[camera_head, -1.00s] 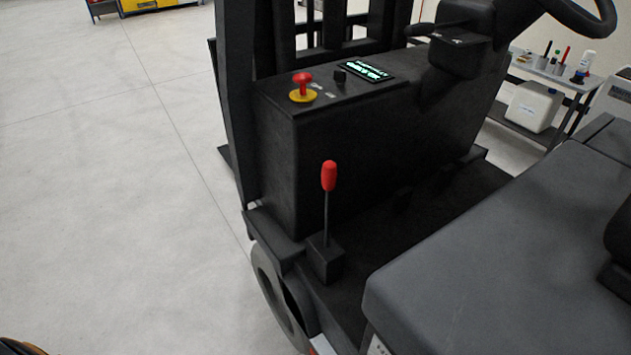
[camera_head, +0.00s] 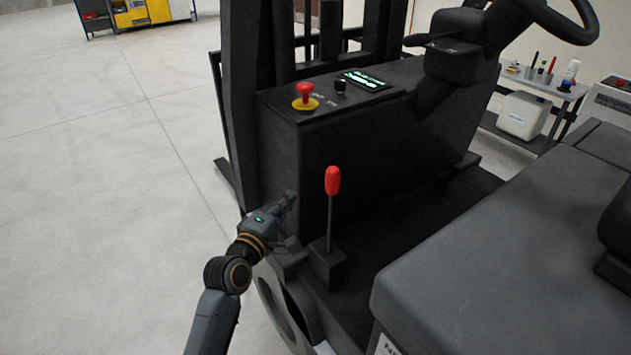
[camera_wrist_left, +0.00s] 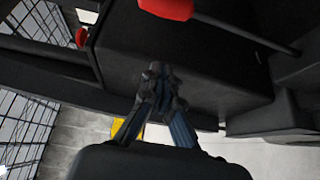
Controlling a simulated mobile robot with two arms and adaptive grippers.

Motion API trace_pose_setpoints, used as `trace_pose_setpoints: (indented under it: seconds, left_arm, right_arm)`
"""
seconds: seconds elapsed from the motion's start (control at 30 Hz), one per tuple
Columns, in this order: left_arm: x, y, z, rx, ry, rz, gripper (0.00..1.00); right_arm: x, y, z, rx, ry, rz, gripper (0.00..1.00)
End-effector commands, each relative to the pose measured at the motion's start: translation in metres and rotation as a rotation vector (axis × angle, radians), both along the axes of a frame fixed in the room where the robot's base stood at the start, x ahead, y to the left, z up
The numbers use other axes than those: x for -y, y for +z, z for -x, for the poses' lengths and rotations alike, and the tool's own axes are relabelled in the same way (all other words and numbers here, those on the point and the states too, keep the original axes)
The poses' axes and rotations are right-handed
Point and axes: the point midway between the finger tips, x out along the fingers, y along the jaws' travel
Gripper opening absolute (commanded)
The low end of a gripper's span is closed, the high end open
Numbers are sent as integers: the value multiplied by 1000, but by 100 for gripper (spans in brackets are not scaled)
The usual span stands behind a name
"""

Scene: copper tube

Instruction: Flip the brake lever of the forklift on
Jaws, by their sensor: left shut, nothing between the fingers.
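The brake lever (camera_head: 333,182) has a red knob on a thin dark rod and stands nearly upright on a small black block at the side of the forklift (camera_head: 370,135). Its red knob also shows at the top of the left wrist view (camera_wrist_left: 166,8). My left gripper (camera_head: 290,199) is just left of the lever rod and a little lower than the knob, apart from it. In the left wrist view the fingers (camera_wrist_left: 155,72) are together with nothing between them. My right gripper is not in view.
A red emergency button (camera_head: 305,95) on a yellow base sits on the forklift's console beside a small lit display (camera_head: 364,80). The black mast (camera_head: 240,90) rises behind. The seat (camera_head: 490,250) fills the right front. Open floor (camera_head: 90,200) lies to the left.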

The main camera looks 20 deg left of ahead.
Motion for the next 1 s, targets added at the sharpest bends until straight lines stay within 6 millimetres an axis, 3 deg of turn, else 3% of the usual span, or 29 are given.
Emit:
trace_pose_setpoints:
  seconds: [0.1,0.53,1.0]
  left_arm:
    - [-1,13,1,22,-1,24,0]
    - [0,14,-5,22,-1,24,0]
    - [10,15,-85,21,-2,23,0]
  right_arm:
    - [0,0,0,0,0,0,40]
    - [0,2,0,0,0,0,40]
    - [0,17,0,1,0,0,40]
